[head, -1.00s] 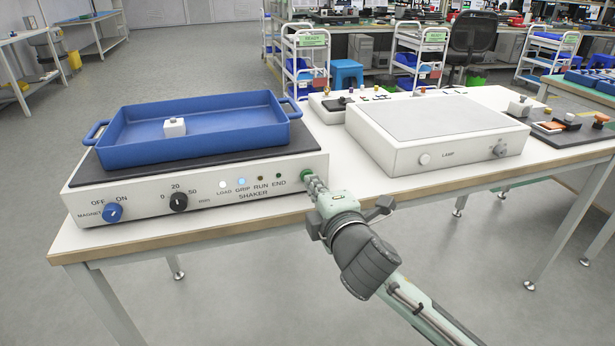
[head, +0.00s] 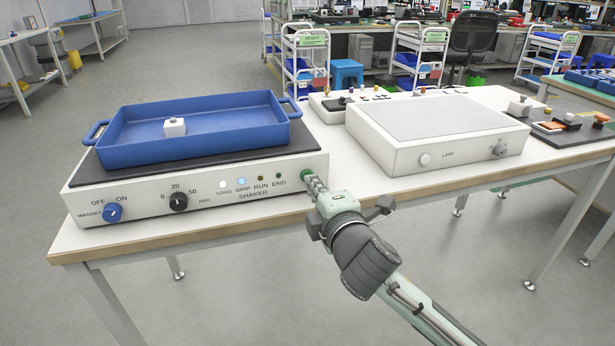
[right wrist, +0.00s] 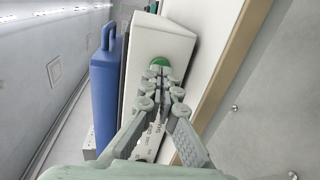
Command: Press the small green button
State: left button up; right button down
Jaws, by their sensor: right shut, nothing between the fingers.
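The small green button (head: 306,174) is at the right end of the shaker's white front panel (head: 140,205). In the right wrist view the green button (right wrist: 160,62) shows just beyond my fingertips. My right gripper (head: 312,182) is shut and empty, its tips at the button and partly covering it in the head view. Whether the tips touch the button or how far it is pushed in, I cannot tell. My left gripper is not in view.
A blue tray (head: 115,150) holding a small white block (head: 174,127) sits on the shaker. The panel has a blue magnet knob (head: 112,212) and a black dial (head: 178,201). A white lamp box (head: 400,158) stands to the right. The table's front edge is below my gripper.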

jog(key=shift+w, duration=0.1)
jog(key=shift+w+a, duration=0.25)
jog(key=shift+w, duration=0.45)
dwell(0.4)
jog(key=f+p+v, duration=0.1)
jog(key=p+v, duration=0.1)
jog(key=v, duration=0.5)
dwell(0.5)
jog(key=shift+f, duration=0.1)
